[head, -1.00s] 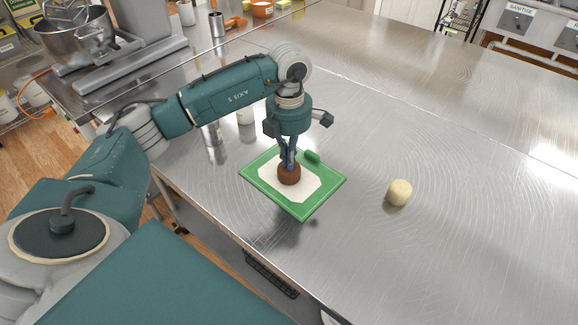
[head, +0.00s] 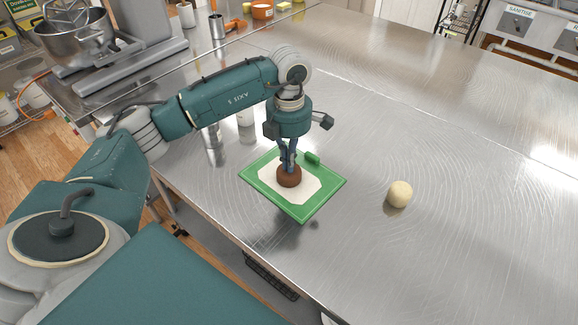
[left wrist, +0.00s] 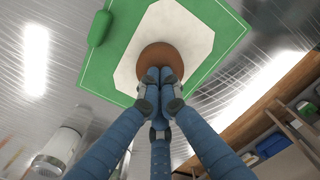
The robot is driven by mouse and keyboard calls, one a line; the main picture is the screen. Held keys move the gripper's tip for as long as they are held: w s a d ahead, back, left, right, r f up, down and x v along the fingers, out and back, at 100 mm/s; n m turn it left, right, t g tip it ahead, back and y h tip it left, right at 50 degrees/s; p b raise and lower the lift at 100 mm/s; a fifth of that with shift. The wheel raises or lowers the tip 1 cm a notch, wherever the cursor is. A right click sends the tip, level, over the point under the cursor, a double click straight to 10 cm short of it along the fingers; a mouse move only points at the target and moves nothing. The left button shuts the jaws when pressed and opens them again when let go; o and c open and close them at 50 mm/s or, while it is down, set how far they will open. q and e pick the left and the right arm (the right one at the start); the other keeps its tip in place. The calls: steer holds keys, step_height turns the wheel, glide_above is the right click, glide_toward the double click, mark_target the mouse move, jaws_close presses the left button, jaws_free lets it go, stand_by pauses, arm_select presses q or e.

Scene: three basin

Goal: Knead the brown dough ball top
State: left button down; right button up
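The brown dough ball (head: 289,180) sits on the white centre of a green board (head: 307,213). It also shows in the left wrist view (left wrist: 160,58), in front of my fingers. My left gripper (head: 288,166) points down from above, with its fingertips against the top of the dough. In the left wrist view the fingertips (left wrist: 158,78) are closed together, with nothing seen between them. The fingers hide part of the dough's top. My right gripper is in neither current view.
A pale dough ball (head: 400,194) lies on the steel table (head: 450,150) to the right of the board. A white container (head: 246,117) stands behind my left arm. A mixer (head: 80,40) stands at the back left. The table's right side is mostly clear.

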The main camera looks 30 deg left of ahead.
arm_select(q)
steer(key=shift+r, duration=0.1)
steer(key=shift+r+p, duration=0.9)
steer(key=shift+r, duration=0.55)
steer(key=shift+f, duration=0.2)
steer(key=shift+f+b, duration=1.3)
steer(key=shift+f, duration=0.35)
steer(key=shift+r+p, duration=0.75)
steer(key=shift+r, duration=0.85)
